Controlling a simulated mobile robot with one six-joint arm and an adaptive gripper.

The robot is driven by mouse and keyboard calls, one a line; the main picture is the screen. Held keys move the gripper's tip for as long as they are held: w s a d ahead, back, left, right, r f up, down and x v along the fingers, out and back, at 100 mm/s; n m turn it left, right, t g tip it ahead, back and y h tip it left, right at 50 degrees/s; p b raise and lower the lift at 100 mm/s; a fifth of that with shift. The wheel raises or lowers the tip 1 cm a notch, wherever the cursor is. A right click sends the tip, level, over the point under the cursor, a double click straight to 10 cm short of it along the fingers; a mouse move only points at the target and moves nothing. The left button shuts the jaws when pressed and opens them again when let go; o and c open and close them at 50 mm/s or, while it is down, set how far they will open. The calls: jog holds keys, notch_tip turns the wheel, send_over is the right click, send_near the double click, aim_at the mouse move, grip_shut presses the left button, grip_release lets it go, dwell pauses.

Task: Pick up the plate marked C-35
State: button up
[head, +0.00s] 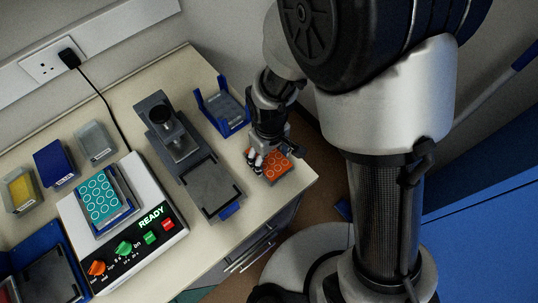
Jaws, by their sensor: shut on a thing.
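An orange plate (279,166) with pale ring-shaped wells is near the right end of the bench. My gripper (268,158) is over it, pointing down, and its fingers are shut on the plate's edge. Part of the plate is hidden behind the fingers. I cannot read a mark on it, nor tell whether it touches the bench top. A teal plate (99,196) with pale rings sits on the white device with coloured knobs, at the left.
A blue rack (222,107) stands just left of my gripper. A grey instrument (167,128) with a dark platform is further left. The white device (150,248) shows READY. Yellow (20,192), blue (55,165) and grey (95,142) containers stand behind it. The bench edge is close.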

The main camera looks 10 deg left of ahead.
notch_tip(320, 180, up, 20)
jog(key=p, duration=0.5)
jog(key=shift+f+p, duration=0.2)
jog(key=shift+p, duration=0.15)
jog(key=shift+r+p, duration=1.35)
jog(key=shift+r, duration=0.2)
